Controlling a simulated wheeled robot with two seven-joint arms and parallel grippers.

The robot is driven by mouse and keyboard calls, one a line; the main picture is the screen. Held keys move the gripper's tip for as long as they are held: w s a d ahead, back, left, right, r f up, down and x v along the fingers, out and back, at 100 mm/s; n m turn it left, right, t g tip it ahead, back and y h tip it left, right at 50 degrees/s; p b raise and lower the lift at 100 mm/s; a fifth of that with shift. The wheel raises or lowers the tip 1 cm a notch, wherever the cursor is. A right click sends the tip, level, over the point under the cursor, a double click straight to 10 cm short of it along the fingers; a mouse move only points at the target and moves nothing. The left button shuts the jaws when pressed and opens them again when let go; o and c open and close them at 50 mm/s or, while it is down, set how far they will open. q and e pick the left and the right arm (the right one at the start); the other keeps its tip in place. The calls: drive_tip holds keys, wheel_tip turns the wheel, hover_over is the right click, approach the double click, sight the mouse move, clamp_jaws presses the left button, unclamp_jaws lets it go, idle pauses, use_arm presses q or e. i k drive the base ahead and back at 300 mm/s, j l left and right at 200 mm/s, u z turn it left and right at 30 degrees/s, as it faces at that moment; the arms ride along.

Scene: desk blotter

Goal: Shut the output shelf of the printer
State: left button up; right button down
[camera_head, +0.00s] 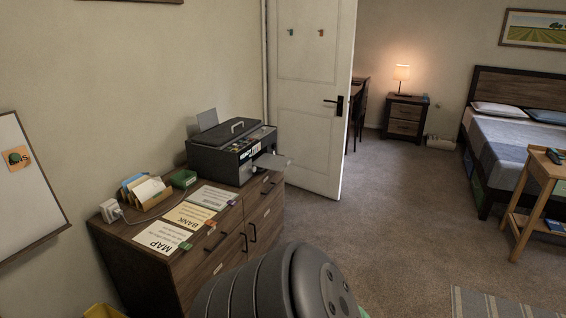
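The printer (231,150) is a dark box with a handle on its lid, standing at the far right end of a wooden cabinet. Its output shelf (272,161) is a light grey flap that sticks out from the front, past the cabinet's front edge. A grey paper support stands up behind the printer. Part of one of my arms shows large at the bottom middle, in front of the cabinet. Neither gripper is in view.
The cabinet (165,290) carries paper sheets, a letter holder (147,190), a green box (183,179) and a white plug adapter (111,210). An open white door (305,110) stands behind the printer. Carpet (400,220) to the right is clear up to a wooden side table (535,190).

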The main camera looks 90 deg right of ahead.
sight(268, 162)
drive_tip(key=z, duration=2.7)
drive_tip(key=i+u, duration=0.1)
drive_tip(key=i, duration=1.45)
